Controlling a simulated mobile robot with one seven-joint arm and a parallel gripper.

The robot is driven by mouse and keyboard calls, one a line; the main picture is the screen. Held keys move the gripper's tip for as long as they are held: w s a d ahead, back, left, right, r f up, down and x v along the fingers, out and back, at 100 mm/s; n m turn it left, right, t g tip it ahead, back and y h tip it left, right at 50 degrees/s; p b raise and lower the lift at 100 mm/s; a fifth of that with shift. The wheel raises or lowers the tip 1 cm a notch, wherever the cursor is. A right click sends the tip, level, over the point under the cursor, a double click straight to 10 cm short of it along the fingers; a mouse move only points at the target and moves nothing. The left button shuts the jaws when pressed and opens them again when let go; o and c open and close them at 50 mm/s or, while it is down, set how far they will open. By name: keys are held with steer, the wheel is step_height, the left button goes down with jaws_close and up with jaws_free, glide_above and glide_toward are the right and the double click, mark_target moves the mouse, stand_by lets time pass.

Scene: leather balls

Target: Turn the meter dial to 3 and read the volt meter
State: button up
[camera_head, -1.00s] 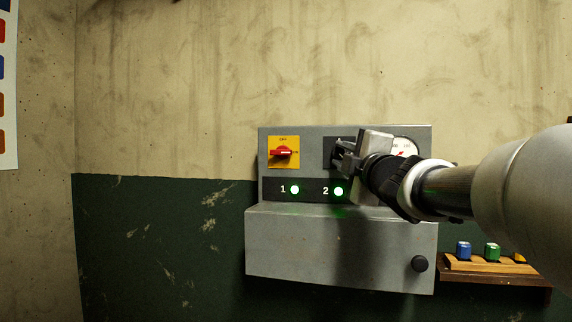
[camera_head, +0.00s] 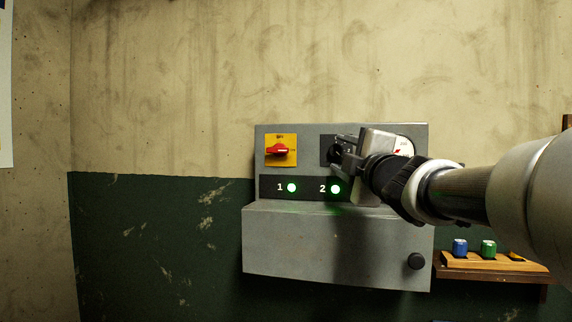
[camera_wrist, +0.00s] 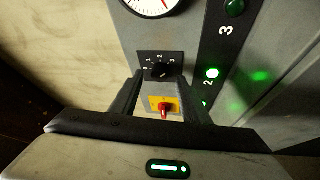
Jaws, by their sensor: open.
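The meter dial (camera_wrist: 160,70) is a black knob on a black plate with white numbers, on the grey panel. In the head view its plate (camera_head: 326,150) is partly hidden behind my gripper (camera_head: 343,155). In the wrist view my gripper (camera_wrist: 161,78) is open, with its two dark fingers on either side of the dial's lower part. I cannot tell whether they touch it. Which number the knob points to is too small to tell. The volt meter (camera_head: 404,147) is a white round gauge with a red needle, partly covered by my arm. Its lower part (camera_wrist: 150,8) shows in the wrist view.
A red rotary switch on a yellow plate (camera_head: 281,150) is left of the dial. Green lamps 1 (camera_head: 291,188) and 2 (camera_head: 335,189) are lit below. The grey box (camera_head: 300,245) juts out underneath. A small wooden shelf (camera_head: 490,266) with coloured blocks is at the right.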

steer(key=p+v, duration=0.1)
steer(key=v, duration=1.4)
steer(key=shift+s, duration=0.35)
steer(key=shift+d, duration=0.1)
steer(key=s+d+f+m+g+h, duration=0.2)
steer(key=f+m+g+h, duration=0.15)
steer(key=f+m, duration=0.45)
steer(key=s+d+f+m+g+h, duration=0.1)
steer(key=s+f+m+g+h, duration=0.25)
steer(key=f, duration=0.65)
steer(key=s+a+f+m+g+y, duration=0.2)
steer(key=s+a+f+m+g, duration=0.15)
steer(key=s+f, duration=0.3)
steer(key=s+a+f+m+g+y, duration=0.25)
steer(key=s+a+f+g, duration=0.2)
steer(key=f, duration=0.25)
step_height(320, 180, up, 20)
steer(key=d+t+p, duration=0.1)
steer(key=p, duration=1.8)
steer(key=shift+f+p, duration=0.2)
steer(key=shift+p, duration=0.15)
